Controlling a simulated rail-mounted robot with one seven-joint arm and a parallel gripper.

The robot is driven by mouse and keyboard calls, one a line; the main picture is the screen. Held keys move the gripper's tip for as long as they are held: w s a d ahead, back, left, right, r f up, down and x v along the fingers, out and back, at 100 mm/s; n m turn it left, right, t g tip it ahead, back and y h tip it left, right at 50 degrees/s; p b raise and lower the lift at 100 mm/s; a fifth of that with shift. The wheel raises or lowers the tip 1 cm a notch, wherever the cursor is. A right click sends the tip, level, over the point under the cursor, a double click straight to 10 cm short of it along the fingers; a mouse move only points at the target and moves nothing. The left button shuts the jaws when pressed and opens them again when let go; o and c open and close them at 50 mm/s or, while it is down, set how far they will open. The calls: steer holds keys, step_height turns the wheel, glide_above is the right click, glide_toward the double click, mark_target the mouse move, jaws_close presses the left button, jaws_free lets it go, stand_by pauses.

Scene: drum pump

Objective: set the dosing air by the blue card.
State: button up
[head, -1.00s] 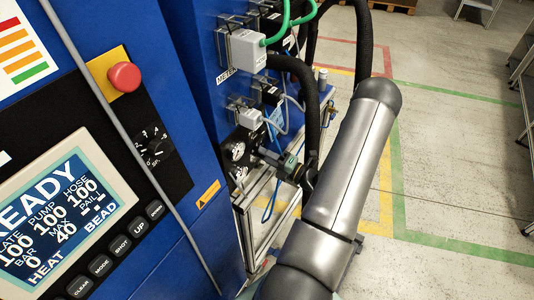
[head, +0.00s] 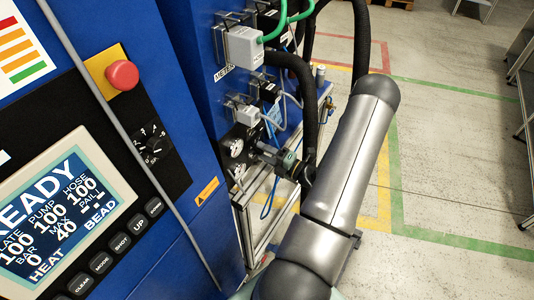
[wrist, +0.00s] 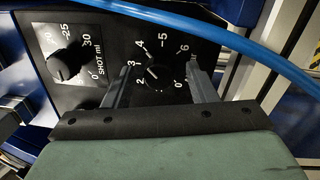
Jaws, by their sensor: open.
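In the wrist view, a black dosing-air knob (wrist: 158,77) sits on a black panel, inside a white scale running from 0 to 6. Its small white mark points up-left, roughly toward 3, too small to read exactly. My gripper (wrist: 160,86) is open, with one finger on each side of this knob; I cannot tell whether they touch it. In the head view my gripper (head: 263,150) is at the panel beside a round gauge (head: 237,147), partly hidden by hoses and my arm. A small pale-blue card (head: 275,117) hangs near the cables; its writing is unreadable.
A second knob (wrist: 68,60), marked SHOT ml, is left of the fingers. A blue hose (wrist: 220,38) crosses above them in the wrist view. Thick black hoses (head: 308,100) hang near my arm. A READY display (head: 60,220) and red stop button (head: 123,75) are at left.

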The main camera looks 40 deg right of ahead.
steer(key=b+v, duration=0.3)
steer(key=v, duration=1.4)
steer(key=shift+s+d, duration=0.15)
steer(key=shift+s, duration=0.05)
